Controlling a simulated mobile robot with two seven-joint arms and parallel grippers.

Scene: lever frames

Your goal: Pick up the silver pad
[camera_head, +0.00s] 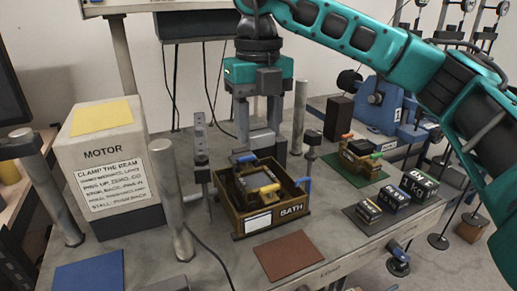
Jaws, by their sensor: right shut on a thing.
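My right gripper (259,125) points down behind the wooden tray marked BATH (292,211), its teal body above and two grey fingers apart. It is shut on a grey piece (262,144) between the finger ends, which looks like the silver pad. Its lower part is hidden behind the tray's back wall, so I cannot tell whether it touches the bench. Inside the BATH tray lies a dark grey block with a yellow-handled piece (269,189). My left gripper is not in view.
A MOTOR box (113,170) with a sign stands at left. Metal posts (170,200) rise around the tray. A brown mat (288,256) and a blue mat (90,272) lie in front. Dark weights (418,185) stand at right, near a green mat (343,171).

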